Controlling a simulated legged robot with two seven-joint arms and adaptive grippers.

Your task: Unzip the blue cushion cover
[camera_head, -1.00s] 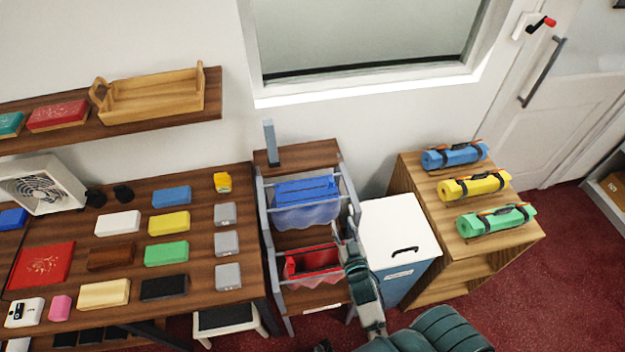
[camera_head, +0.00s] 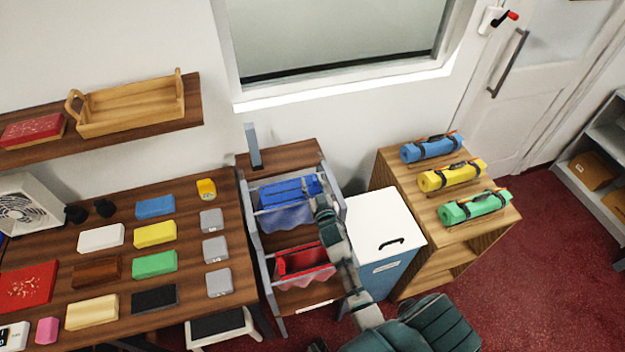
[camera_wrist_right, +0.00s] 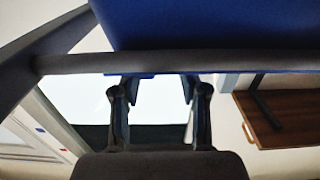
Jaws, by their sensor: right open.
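The blue cushion cover (camera_head: 283,191) lies in the upper part of a grey-framed rack in the head view, its lower edge hanging in folds. My right gripper (camera_head: 317,192) is at the cover's right end, and part of that end is hidden behind it. In the right wrist view the blue cover (camera_wrist_right: 200,22) fills the top, behind a dark rack bar. My right gripper (camera_wrist_right: 156,84) shows there with its two fingers apart and nothing between them, just below the bar. I cannot tell whether it touches the cover. No zip pull is clear. My left gripper is not in view.
The rack's grey bars (camera_head: 255,245) stand close around the cover. A red cover (camera_head: 305,262) hangs lower in the same rack. A white-topped bin (camera_head: 385,222) stands to the right. A wooden table (camera_head: 190,300) with colored blocks is on the left.

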